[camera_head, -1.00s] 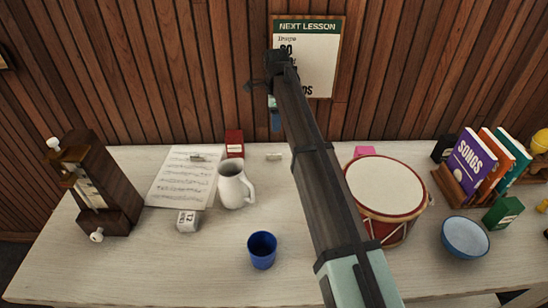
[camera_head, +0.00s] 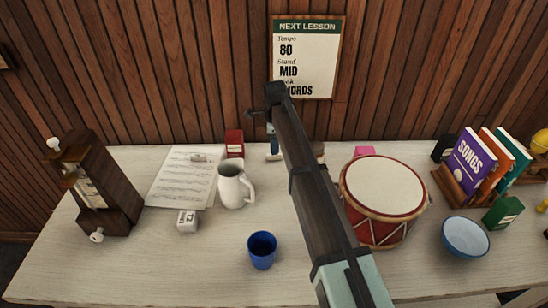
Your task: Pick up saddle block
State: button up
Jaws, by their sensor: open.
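My gripper (camera_head: 272,146) is at the back of the table, pointing down, partly hidden behind my own arm. Its fingers are small and dark in this view. A small pale block (camera_head: 274,157) lies on the table right at the fingertips, mostly covered; it looks like the saddle block, but I cannot tell for sure. I cannot tell whether the fingers touch it. Another small greyish piece (camera_head: 198,157) lies on the sheet music (camera_head: 180,180) to the left.
A red box (camera_head: 234,143) and white pitcher (camera_head: 234,186) stand just left of my gripper. A drum (camera_head: 384,188) stands right of my arm. A blue cup (camera_head: 262,250), a white cube (camera_head: 187,221) and a metronome (camera_head: 92,185) are nearer. The front left table is clear.

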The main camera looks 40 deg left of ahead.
aim_at(274, 157)
notch_tip(274, 157, down, 4)
jog(key=shift+s, duration=0.15)
jog(key=shift+c, duration=0.4)
grip_shut()
